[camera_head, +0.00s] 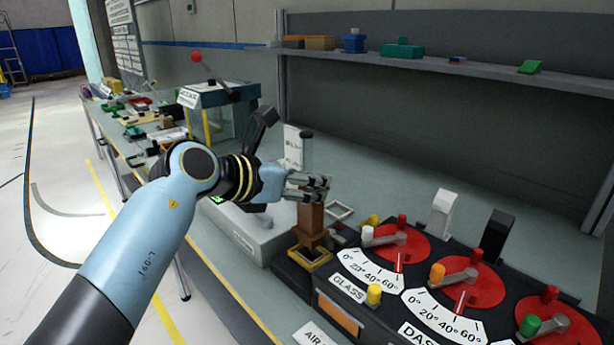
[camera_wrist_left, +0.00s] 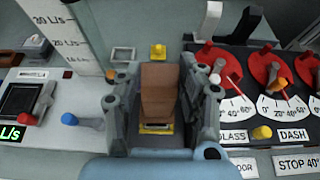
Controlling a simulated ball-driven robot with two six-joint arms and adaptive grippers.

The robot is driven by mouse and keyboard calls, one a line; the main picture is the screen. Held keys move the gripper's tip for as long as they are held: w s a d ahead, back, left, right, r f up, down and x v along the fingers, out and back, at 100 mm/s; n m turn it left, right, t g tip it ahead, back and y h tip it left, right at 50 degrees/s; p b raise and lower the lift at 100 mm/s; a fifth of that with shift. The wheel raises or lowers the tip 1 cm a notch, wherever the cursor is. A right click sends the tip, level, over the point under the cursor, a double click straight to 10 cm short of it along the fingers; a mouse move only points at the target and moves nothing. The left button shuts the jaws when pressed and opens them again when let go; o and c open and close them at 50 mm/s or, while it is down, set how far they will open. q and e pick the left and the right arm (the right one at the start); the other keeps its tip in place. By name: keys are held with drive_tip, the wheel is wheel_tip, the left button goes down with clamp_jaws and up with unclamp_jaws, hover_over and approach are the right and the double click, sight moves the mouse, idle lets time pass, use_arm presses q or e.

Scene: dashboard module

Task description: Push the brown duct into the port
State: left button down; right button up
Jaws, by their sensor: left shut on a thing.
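The brown duct (camera_head: 311,222) is upright in my left gripper (camera_head: 310,186), whose fingers are shut on its upper part. In the left wrist view the duct (camera_wrist_left: 158,95) sits between the two fingers of the gripper (camera_wrist_left: 157,82). The yellow-rimmed port (camera_head: 312,262) is at the left end of the black dashboard module, right under the duct. Its yellow rim (camera_wrist_left: 157,130) also shows below the duct in the left wrist view. The duct's lower end is at or just above the port; I cannot tell how deep it sits. My right gripper is not in view.
Red dials with coloured knobs (camera_head: 402,240) stand right of the duct. White (camera_head: 442,212) and black (camera_head: 495,235) upright levers rise behind them. A grey square frame (camera_head: 340,211) lies behind the duct. A white gauge unit (camera_wrist_left: 55,105) is at left.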

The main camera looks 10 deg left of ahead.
sight(304, 206)
use_arm(q)
drive_tip(key=shift+f, duration=0.7)
drive_tip(key=shift+r, duration=0.1)
idle(1.2)
drive_tip(key=shift+p, duration=0.4)
drive_tip(key=shift+f, duration=0.45)
drive_tip(key=shift+f+b, duration=1.1)
drive_tip(key=shift+f, duration=0.25)
drive_tip(key=c, duration=0.7)
unclamp_jaws()
